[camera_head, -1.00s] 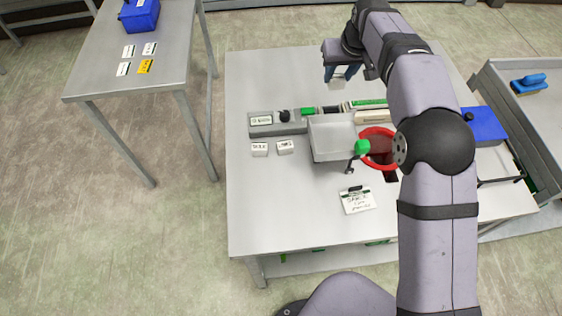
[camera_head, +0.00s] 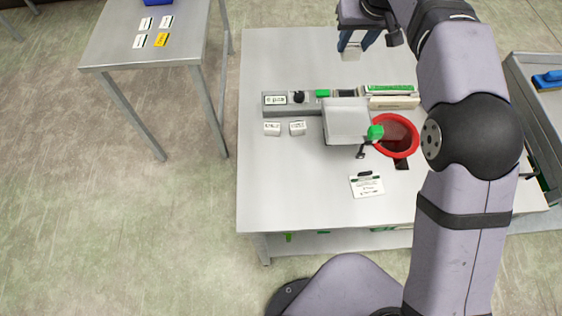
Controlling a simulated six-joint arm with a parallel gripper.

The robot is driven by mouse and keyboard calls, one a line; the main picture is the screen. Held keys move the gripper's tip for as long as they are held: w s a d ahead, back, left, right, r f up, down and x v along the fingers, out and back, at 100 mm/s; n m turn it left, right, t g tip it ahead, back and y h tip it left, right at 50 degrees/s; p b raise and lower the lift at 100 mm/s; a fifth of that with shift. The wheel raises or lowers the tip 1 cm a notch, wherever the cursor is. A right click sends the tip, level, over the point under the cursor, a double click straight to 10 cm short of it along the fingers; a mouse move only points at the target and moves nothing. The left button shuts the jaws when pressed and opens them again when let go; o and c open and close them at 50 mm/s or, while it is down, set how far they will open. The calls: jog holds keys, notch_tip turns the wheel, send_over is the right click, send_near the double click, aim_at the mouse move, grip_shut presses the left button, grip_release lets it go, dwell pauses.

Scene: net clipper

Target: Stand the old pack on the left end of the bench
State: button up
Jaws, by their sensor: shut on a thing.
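My gripper (camera_head: 357,42) is above the back part of the bench (camera_head: 262,190), at the top of the view. Its blue fingers are shut on a small pale block (camera_head: 350,54), which appears to be the old pack. The block hangs below the fingertips, seemingly clear of the bench top. Its far side and much of its upper part are hidden by the fingers. The left end of the bench top is bare at the back and the front. The grey clipper machine (camera_head: 347,119) with a green knob (camera_head: 375,132) stands mid-bench, in front of my gripper.
A separate side table (camera_head: 110,45) holds several labels. My arm covers the bench's right side.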

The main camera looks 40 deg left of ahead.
jog(key=s+d+f+n+g, duration=0.3)
jog(key=s+f+n, duration=0.3)
jog(key=s, duration=0.5)
jog(key=s+d+f+n+g, duration=0.3)
jog(key=s+d+f+n, duration=0.2)
jog(key=s+n, duration=0.6)
jog(key=shift+d+f+n, duration=0.15)
jog(key=shift+f+n, duration=0.15)
jog(key=shift+f, duration=0.25)
jog(key=shift+f, duration=0.1)
jog(key=shift+s+f+p, duration=0.1)
jog(key=shift+f+p, duration=1.5)
jog(key=shift+f, duration=3.3)
jog(key=shift+f, duration=0.15)
